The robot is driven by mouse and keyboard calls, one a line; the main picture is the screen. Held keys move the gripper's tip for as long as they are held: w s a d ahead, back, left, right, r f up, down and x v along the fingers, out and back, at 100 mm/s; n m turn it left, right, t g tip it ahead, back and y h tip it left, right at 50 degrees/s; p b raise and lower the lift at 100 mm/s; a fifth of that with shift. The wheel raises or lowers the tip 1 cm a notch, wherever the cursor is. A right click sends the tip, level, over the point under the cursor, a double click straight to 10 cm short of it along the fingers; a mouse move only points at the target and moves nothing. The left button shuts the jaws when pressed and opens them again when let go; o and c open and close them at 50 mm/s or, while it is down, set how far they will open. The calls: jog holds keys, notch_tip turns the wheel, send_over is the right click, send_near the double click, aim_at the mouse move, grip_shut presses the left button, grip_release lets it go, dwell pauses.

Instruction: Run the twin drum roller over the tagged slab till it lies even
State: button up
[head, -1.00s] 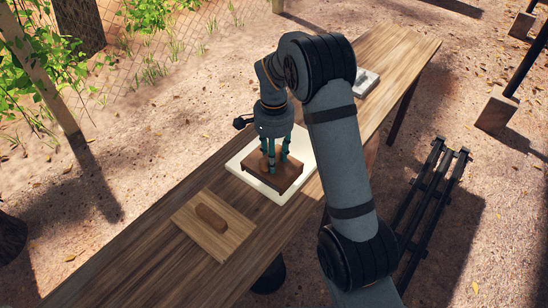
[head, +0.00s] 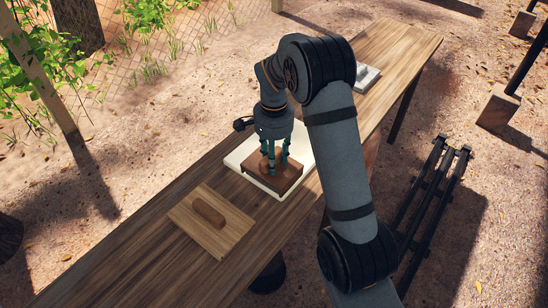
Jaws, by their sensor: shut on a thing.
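A pale, flat slab (head: 240,158) lies on the wooden table in the head view. A dark brown wooden tool (head: 283,184), which appears to be the twin drum roller, is on or just above the slab. Its drums are hidden, and I cannot tell if it touches the slab. My gripper (head: 274,170) points down with its teal fingers shut on the top of this tool. My fingers hide the grip. No tag on the slab can be made out, and my arm and the tool cover part of it.
A lighter square wooden board (head: 225,238) with a brown handle lies on the table to the near left. A small grey-white item (head: 366,78) lies farther along, partly behind my arm. The table (head: 130,258) is bare at its near left end.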

jog(key=shift+f+b, duration=0.75)
dwell(0.9)
jog(key=shift+w+d, duration=0.35)
jog(key=shift+w+d+f+p, duration=0.1)
jog(key=shift+w+d+p, duration=0.55)
jog(key=shift+w+d, duration=0.4)
jog(key=shift+w+d+r+p, duration=0.1)
jog(key=shift+w+d+p, duration=0.8)
jog(key=shift+w, duration=0.3)
jog(key=shift+w+d+r+p, duration=0.1)
jog(key=shift+w+d+p, duration=0.8)
jog(key=shift+w, duration=0.35)
jog(key=shift+w+d+p, duration=0.8)
jog(key=shift+w+d, duration=0.2)
jog(key=shift+w, duration=0.2)
jog(key=shift+w+d+f+p, duration=0.15)
jog(key=shift+w+d+p, duration=0.5)
jog(key=shift+w+d, duration=0.4)
jog(key=shift+w+d+f+p, duration=0.15)
jog(key=shift+w+d+p, duration=0.55)
jog(key=shift+w, duration=0.5)
jog(key=shift+w+d+r, duration=0.1)
jog(key=shift+w+d, duration=0.25)
jog(key=shift+r, duration=0.1)
